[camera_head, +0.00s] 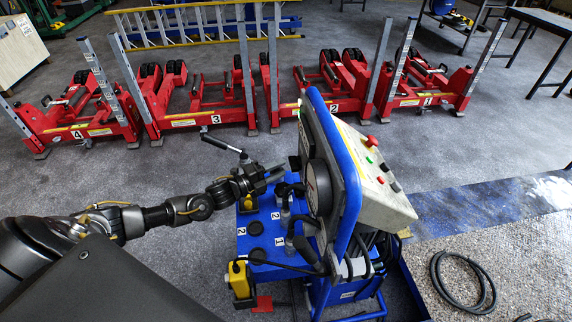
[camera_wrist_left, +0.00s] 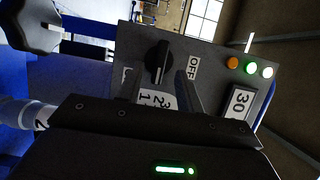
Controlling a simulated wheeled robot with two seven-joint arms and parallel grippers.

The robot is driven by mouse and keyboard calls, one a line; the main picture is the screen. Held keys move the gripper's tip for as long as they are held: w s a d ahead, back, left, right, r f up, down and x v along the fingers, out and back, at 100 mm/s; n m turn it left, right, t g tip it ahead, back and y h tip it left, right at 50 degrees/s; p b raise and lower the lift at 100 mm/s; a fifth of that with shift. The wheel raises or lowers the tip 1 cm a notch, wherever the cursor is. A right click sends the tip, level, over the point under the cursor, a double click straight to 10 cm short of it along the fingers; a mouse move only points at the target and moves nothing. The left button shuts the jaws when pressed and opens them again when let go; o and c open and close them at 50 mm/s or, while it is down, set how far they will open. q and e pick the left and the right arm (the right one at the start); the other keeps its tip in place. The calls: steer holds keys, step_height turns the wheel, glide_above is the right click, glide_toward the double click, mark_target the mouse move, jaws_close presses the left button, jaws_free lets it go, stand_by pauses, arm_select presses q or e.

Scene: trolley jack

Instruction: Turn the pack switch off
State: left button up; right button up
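In the left wrist view, the pack switch (camera_wrist_left: 158,62) is a black rotary knob on a grey panel (camera_wrist_left: 215,62). Its grip bar stands roughly upright in the picture. A white OFF label (camera_wrist_left: 193,68) lies to its right. My left gripper (camera_wrist_left: 164,84) is open and empty; its two fingers point at the panel, just below the knob and spread to either side of it. I cannot tell whether they touch it. In the head view my left gripper (camera_head: 278,173) is beside the blue-framed console (camera_head: 350,180); the knob is hidden there. My right gripper is not in view.
Orange, green and white lamps (camera_wrist_left: 250,68) and a 30 display (camera_wrist_left: 240,101) sit right of the knob. A dark lobed handknob (camera_wrist_left: 30,25) is at upper left. In the head view, red column lifts (camera_head: 190,100) stand behind, and a hose (camera_head: 463,285) lies at right.

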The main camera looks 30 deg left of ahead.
mark_target(295, 163)
arm_select(q)
steer(key=x, duration=0.3)
steer(key=shift+w+d, duration=0.1)
jaws_close()
